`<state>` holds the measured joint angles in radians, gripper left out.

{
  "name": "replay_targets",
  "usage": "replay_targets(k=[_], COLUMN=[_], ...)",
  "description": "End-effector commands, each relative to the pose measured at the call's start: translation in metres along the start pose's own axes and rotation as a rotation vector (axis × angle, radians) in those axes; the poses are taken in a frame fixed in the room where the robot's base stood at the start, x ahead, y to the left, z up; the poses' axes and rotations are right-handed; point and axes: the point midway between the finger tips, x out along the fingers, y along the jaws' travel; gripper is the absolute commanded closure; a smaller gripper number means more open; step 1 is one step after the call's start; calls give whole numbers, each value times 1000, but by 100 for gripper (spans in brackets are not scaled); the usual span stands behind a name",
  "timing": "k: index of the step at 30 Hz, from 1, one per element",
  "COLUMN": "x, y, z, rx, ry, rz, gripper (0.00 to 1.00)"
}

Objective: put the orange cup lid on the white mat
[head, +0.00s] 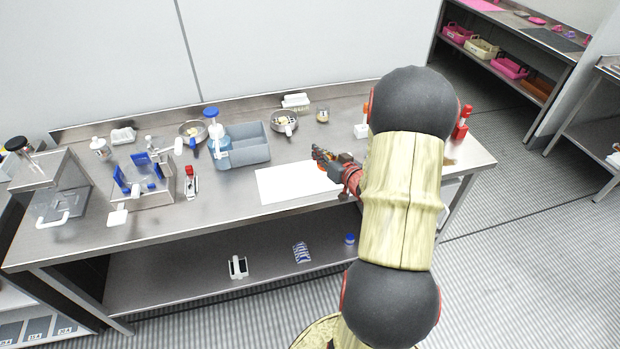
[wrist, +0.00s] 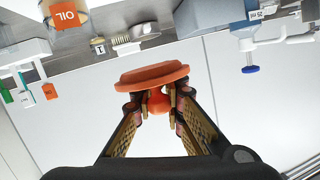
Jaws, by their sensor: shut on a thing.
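The orange cup lid (wrist: 152,76) is in my gripper (wrist: 160,100) in the wrist view. The fingers are closed on its round knob, with the wide disc beyond the fingertips. In the head view my gripper (head: 322,157) reaches in from the right, over or near the right part of the white mat (head: 290,184). Only a sliver of orange shows under the fingers there. The mat lies flat near the table's front edge and looks bare where visible. My arm covers its right end. I cannot tell the height of the lid over the mat.
Pans, jars and a red bottle (head: 462,122) stand along the table. The wrist view looks upside down, with an oil container (wrist: 66,14) at its top left.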

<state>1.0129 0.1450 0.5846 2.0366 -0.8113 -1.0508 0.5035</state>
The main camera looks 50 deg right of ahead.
Motion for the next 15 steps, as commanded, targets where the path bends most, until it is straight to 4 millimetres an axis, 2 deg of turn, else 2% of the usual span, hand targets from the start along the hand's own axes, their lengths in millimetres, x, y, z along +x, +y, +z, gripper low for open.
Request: replay_targets(k=[2, 5, 15], x=[-3, 2, 58], y=[8, 6, -42], z=[-1, 3, 35], rx=[4, 6, 5], ry=[2, 1, 0], rz=[6, 5, 2], gripper=[100, 100, 100])
